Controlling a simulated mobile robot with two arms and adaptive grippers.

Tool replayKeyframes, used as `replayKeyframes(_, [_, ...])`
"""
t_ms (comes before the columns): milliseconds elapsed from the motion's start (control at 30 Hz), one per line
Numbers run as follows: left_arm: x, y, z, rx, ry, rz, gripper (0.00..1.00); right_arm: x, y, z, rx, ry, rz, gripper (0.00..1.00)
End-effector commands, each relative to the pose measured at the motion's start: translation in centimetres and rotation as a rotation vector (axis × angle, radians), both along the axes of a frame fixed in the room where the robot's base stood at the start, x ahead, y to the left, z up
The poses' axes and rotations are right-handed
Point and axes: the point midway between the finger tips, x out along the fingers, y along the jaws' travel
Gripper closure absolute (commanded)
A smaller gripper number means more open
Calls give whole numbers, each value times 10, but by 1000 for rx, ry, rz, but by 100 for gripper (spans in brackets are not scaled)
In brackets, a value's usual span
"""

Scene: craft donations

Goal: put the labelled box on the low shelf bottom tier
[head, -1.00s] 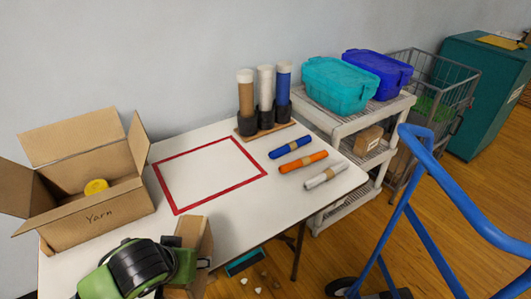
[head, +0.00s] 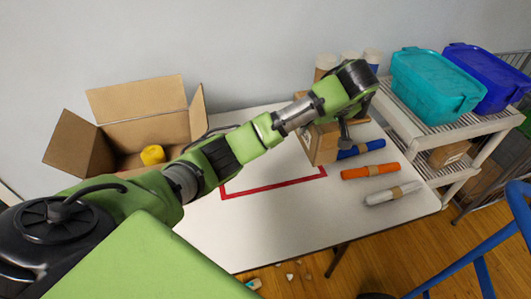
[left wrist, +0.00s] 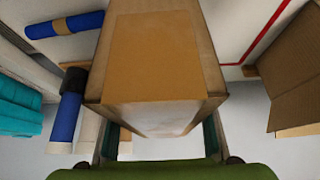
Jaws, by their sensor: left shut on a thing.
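My left gripper (head: 344,132) is shut on a brown cardboard box (head: 319,145) above the right part of the white table, near the paper rolls. In the left wrist view the box (left wrist: 155,50) fills the middle between the two fingers (left wrist: 158,138). I cannot read a label on it. The low shelf (head: 424,129) stands right of the table. Its top tier holds a teal bin (head: 436,84) and a blue bin (head: 486,72). A small cardboard box (head: 448,154) sits on a lower tier. The bottom tier is mostly hidden by the table. My right gripper is out of view.
An open carton (head: 137,108) with a yellow item stands on the table's left. Blue (head: 361,148), orange (head: 370,171) and white (head: 393,193) rolls lie near the right edge. Upright tubes (head: 327,64) stand behind the held box. A blue cart frame (head: 485,240) stands at right.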

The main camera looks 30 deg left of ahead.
Motion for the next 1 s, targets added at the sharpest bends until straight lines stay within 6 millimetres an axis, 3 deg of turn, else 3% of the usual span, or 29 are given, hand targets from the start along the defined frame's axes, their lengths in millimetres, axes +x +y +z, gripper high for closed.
replayKeyframes(233, [-13,47,-16,6,1,13,84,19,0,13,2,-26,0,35])
replayKeyframes(433, [-28,94,-39,6,4,11,84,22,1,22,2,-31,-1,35])
replayKeyframes(600, [-35,114,-71,3,2,9,84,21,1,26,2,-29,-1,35])
replayKeyframes(1000, [-41,134,-109,2,2,6,84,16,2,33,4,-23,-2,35])
